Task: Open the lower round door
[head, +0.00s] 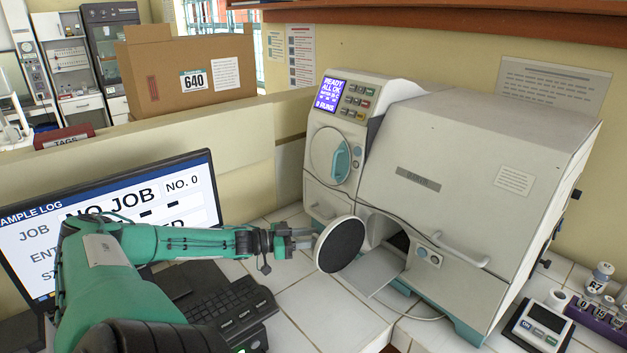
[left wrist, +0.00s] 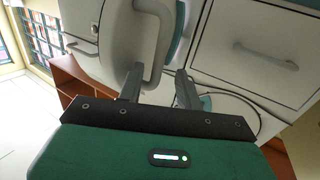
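The lower round door (head: 340,245) stands swung out from the left part of the white incubator (head: 450,170), its dark round inner face toward the head camera. In the left wrist view its pale outer face (left wrist: 108,45) carries a grey loop handle (left wrist: 157,42). My left gripper (head: 308,240) is at the outer side of this door. In the left wrist view its two fingers (left wrist: 158,84) are apart, with the lower end of the handle between them; firm contact on both sides does not show. My right gripper is not in view.
The upper round door (head: 330,155) with a teal handle is closed above. A flat plate (head: 372,271) juts out below the lower opening. A monitor (head: 110,215) and keyboard (head: 225,305) are at left. A small scale (head: 540,325) and vial rack (head: 600,318) are at right.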

